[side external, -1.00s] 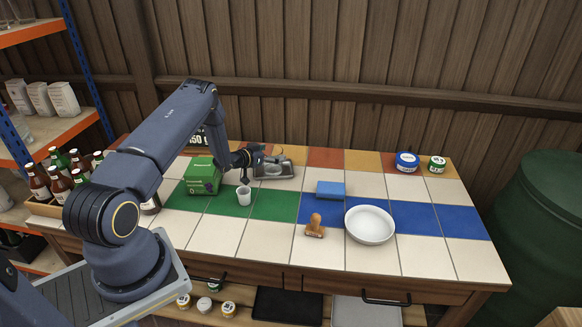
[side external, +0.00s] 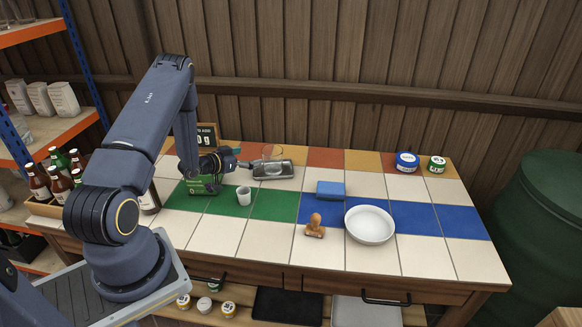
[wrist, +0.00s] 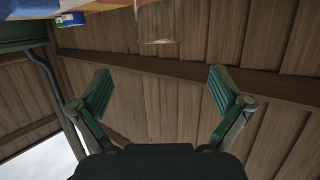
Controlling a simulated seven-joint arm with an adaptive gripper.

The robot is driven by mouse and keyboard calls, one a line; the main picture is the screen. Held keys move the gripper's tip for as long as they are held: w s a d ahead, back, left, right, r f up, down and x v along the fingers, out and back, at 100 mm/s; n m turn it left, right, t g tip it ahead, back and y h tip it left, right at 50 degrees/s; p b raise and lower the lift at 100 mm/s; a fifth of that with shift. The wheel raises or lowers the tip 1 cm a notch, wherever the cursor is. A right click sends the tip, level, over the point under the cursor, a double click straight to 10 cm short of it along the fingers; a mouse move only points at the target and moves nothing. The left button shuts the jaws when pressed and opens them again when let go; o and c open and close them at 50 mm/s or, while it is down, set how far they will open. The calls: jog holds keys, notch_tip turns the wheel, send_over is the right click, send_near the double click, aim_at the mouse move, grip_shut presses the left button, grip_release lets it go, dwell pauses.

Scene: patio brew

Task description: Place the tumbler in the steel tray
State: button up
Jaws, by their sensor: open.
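A clear glass tumbler (side external: 273,152) stands at the steel tray (side external: 285,170), at the back of the tiled table. It appears upright on the tray, though its base is hard to make out. The tumbler also shows at the top of the wrist view (wrist: 160,22), which is upside down. My gripper (side external: 240,162) is just left of the tumbler, pointing right at it. In the wrist view my gripper (wrist: 160,85) has its two fingers wide apart with nothing between them. The tumbler lies beyond the fingertips, apart from them.
A small grey cup (side external: 244,196) stands in front of my gripper. A green box (side external: 202,188) is under my wrist, and a display (side external: 207,133) is behind it. A blue block (side external: 331,189), a wooden stamp (side external: 315,226) and a white bowl (side external: 370,225) stand to the right.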

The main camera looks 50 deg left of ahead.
jog(key=w+d+r+g+y, duration=0.15)
jog(key=d+r, duration=0.35)
jog(key=r, duration=0.6)
jog(key=w+d+r+g, duration=0.25)
jog(key=d+r, duration=0.35)
jog(key=r, duration=0.5)
jog(key=s+d+r+g+h, duration=0.2)
jog(key=s+d+r, duration=0.5)
jog(key=s+d, duration=0.45)
jog(key=s+d+m+g+h, duration=0.2)
jog(key=s+d, duration=0.8)
jog(key=s, duration=0.3)
jog(key=shift+s+d+f+g, duration=0.15)
jog(key=shift+s+f+g, duration=0.1)
jog(key=shift+g, duration=0.15)
